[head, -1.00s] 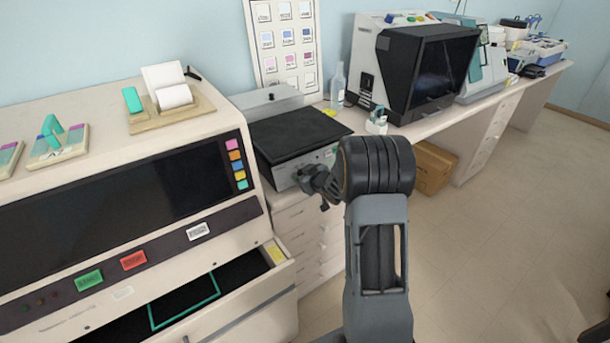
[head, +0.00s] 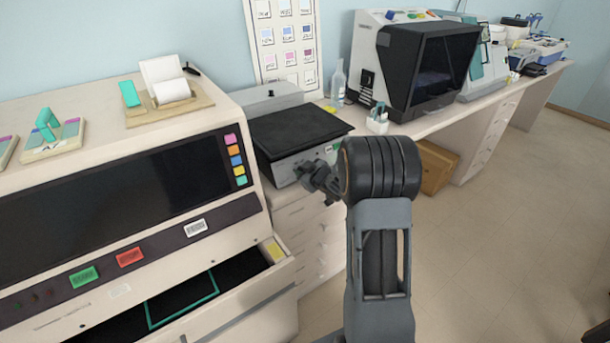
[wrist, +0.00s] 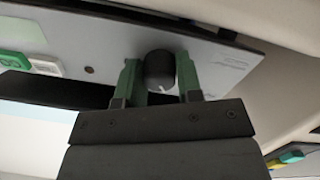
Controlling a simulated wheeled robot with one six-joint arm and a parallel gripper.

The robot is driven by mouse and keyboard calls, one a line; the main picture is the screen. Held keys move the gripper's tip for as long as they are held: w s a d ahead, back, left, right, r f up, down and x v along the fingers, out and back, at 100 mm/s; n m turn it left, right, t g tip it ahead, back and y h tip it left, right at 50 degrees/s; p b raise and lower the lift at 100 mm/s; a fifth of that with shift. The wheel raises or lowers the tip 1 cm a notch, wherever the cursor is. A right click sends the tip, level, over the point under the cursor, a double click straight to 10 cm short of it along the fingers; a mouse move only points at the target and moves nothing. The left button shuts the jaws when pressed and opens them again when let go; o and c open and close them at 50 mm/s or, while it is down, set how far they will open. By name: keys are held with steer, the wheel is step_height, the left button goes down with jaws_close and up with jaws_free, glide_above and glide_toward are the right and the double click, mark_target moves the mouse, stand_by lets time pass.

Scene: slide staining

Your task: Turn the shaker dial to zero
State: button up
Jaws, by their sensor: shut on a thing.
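The shaker (head: 292,137) is a grey box with a black platform on top, on the bench in the middle of the head view. Its dial (wrist: 160,70) is a round black knob with a white mark, on the grey front panel (wrist: 222,62) in the wrist view. My gripper (wrist: 160,78) has its two green fingers on either side of the dial and is shut on it. In the head view my gripper (head: 306,172) is at the shaker's front, and the dial is hidden there. The white mark points toward the gripper body in the wrist view.
A large cream machine (head: 110,190) with an open drawer (head: 220,290) stands close on the left. A clear bottle (head: 338,84) and a small white holder (head: 378,122) stand right of the shaker. A black-fronted machine (head: 435,70) is farther along the bench.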

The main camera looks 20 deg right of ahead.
steer(key=n+b, duration=0.4)
steer(key=shift+f, duration=0.2)
steer(key=shift+r+n+b, duration=0.15)
steer(key=shift+n+b, duration=1.25)
steer(key=shift+n, duration=0.7)
steer(key=o, duration=0.9)
steer(key=shift+s+r, duration=0.1)
steer(key=shift+p+v, duration=0.7)
steer(key=shift+v, duration=6.15)
